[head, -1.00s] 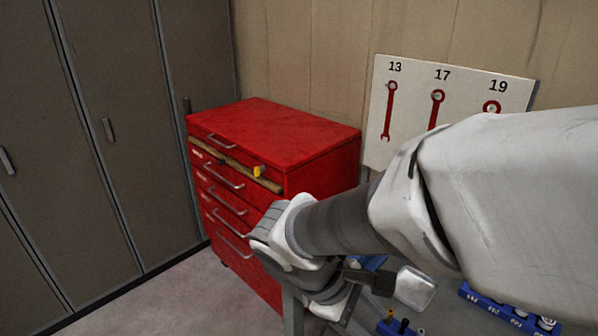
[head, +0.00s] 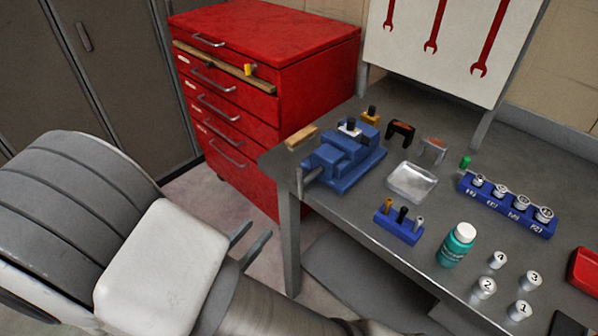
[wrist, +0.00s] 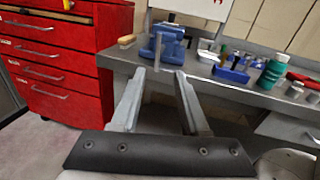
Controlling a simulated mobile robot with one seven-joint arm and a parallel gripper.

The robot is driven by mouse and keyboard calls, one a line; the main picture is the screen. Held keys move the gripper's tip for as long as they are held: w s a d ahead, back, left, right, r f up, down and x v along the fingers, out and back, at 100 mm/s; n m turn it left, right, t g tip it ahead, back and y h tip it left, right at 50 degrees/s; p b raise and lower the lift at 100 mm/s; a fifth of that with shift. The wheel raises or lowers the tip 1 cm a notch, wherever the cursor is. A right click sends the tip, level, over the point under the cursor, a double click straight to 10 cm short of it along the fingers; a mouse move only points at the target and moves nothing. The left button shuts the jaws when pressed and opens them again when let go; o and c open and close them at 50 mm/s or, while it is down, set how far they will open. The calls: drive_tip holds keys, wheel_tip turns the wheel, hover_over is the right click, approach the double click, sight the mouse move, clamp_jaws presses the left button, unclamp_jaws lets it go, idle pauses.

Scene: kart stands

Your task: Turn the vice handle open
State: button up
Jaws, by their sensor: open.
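The blue vice (head: 345,160) sits at the left corner of the grey workbench (head: 330,222). Its grey handle bar (head: 300,183) hangs upright at the vice's near left end, by the bench edge. My gripper (head: 248,241) is in front of the bench, left of the handle and apart from it. In the wrist view my gripper (wrist: 160,72) is open and empty, its two fingers pointing towards the vice (wrist: 168,46). The handle (wrist: 157,50) shows beyond the fingertips, roughly between them. Nothing touches the handle.
A red drawer cabinet (head: 275,45) stands behind the bench's left end. On the bench are a metal tray (head: 412,182), a blue tool holder (head: 398,225), a blue socket rack (head: 508,208) and a teal bottle (head: 456,247). A wrench board (head: 450,40) stands at the back.

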sight(300, 183)
drive_tip(key=b+x, duration=0.1)
drive_tip(key=x, duration=1.6)
drive_tip(key=shift+w+f, duration=0.1)
drive_tip(key=shift+w, duration=0.1)
clamp_jaws()
